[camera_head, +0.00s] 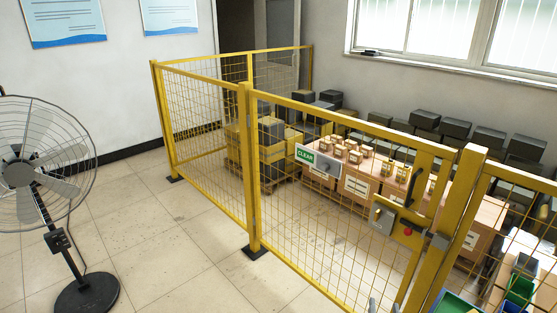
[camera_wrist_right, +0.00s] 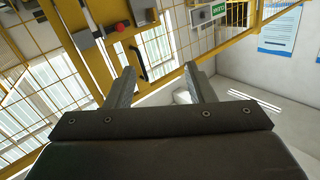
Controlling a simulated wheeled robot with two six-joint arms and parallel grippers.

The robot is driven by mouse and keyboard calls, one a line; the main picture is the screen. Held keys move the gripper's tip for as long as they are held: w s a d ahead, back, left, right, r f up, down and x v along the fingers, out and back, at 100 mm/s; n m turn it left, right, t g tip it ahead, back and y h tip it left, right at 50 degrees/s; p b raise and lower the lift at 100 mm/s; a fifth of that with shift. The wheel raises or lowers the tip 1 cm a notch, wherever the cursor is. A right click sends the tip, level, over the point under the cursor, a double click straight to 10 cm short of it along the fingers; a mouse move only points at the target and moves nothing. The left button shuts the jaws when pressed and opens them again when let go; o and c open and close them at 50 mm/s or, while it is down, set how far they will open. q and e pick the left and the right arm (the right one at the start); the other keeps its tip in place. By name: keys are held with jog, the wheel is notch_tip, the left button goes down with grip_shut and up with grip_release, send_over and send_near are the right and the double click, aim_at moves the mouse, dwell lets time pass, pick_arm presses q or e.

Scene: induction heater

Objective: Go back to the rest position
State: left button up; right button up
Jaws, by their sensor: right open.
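My right gripper (camera_wrist_right: 160,75) is open, its two grey fingers apart with nothing between them in the right wrist view. In the head view only what look like its fingertips (camera_head: 383,306) show at the bottom edge, in front of the yellow mesh gate (camera_head: 340,220). The gate's latch box (camera_head: 382,216), red button (camera_head: 407,232) and black handle (camera_head: 417,187) stand beyond it. They also show at the upper left of the right wrist view, apart from the fingers. My left gripper is not in view.
A floor fan (camera_head: 85,292) stands at the left. A yellow fence post (camera_head: 250,170) rises mid-view. Behind the fence are boxes on pallets and a green CLEAR sign (camera_head: 305,154). Green and blue bins (camera_head: 518,290) sit at lower right.

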jog(key=s+a+n+g+y, duration=0.5)
jog(key=s+n+y, duration=0.1)
jog(key=s, duration=0.5)
jog(key=s+d+r+m+g+h, duration=0.15)
jog(key=s+d+g, duration=0.25)
jog(key=s, duration=0.6)
jog(key=s+d+r+m+g+h, duration=0.1)
jog(key=s+d+g+h, duration=0.25)
jog(key=s, duration=0.75)
notch_tip(320, 180, down, 30)
jog(key=d+g+y+b, duration=0.1)
jog(key=d+g+b, duration=0.1)
jog(key=b, duration=0.3)
pick_arm(q)
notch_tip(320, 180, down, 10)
jog(key=b, duration=0.5)
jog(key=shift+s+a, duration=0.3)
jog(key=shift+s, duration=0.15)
pick_arm(e)
jog(key=s+a+f+g, duration=0.1)
jog(key=s+f, duration=1.4)
jog(key=f, duration=0.5)
jog(key=shift+a+y, duration=0.3)
jog(key=shift+a, duration=0.1)
